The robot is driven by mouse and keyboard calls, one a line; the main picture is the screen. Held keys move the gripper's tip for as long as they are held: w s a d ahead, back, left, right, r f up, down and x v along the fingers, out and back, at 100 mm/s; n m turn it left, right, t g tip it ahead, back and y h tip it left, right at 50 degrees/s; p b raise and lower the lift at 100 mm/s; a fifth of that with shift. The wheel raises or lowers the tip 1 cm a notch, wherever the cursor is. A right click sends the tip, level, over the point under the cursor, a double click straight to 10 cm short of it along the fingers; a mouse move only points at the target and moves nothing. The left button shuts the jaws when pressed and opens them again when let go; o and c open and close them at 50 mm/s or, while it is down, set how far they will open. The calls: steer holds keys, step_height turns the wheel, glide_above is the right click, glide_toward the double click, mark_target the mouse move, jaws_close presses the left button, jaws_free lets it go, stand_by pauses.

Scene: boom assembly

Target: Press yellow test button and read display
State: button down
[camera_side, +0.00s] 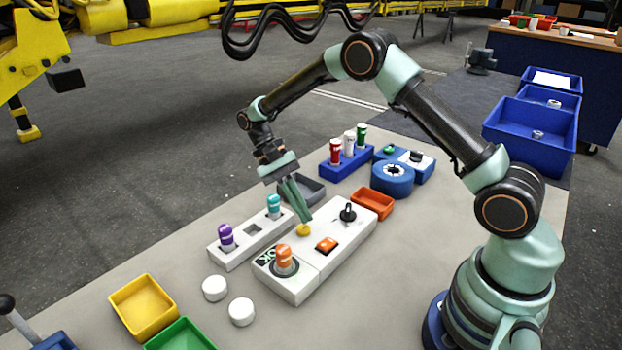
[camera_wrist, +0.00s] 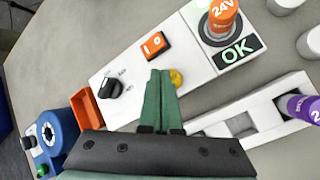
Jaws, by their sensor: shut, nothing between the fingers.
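The yellow test button (camera_side: 303,230) is on the white panel box (camera_side: 335,235). My gripper (camera_side: 304,217) is shut and empty, pointing down with its fingertips right at the button. In the wrist view the fingertips (camera_wrist: 162,75) are beside the yellow button (camera_wrist: 176,77) and hide part of it; I cannot tell whether it is pressed in. The display (camera_wrist: 236,54) reads "OK" in bright letters. It also shows at the near end of the panel in the side view (camera_side: 267,257). An orange cylinder marked 24V (camera_wrist: 221,22) stands upright in the round socket beside the display.
The panel also has an orange rocker switch (camera_side: 326,244) and a black knob (camera_side: 348,212). A white rack (camera_side: 236,250) with purple and teal cylinders stands beside it. An orange tray (camera_side: 373,203), white caps (camera_side: 241,311) and a yellow tray (camera_side: 143,307) are around it.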

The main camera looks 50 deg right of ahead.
mark_target(302, 226)
steer(key=shift+r, duration=2.5)
steer(key=shift+r, duration=0.15)
steer(key=s+r+n+t, duration=0.8)
steer(key=s+r+t, duration=0.2)
steer(key=r+t, duration=0.2)
steer(key=shift+d+r+t, duration=0.15)
steer(key=shift+d+t, duration=0.15)
steer(key=shift+t, duration=0.2)
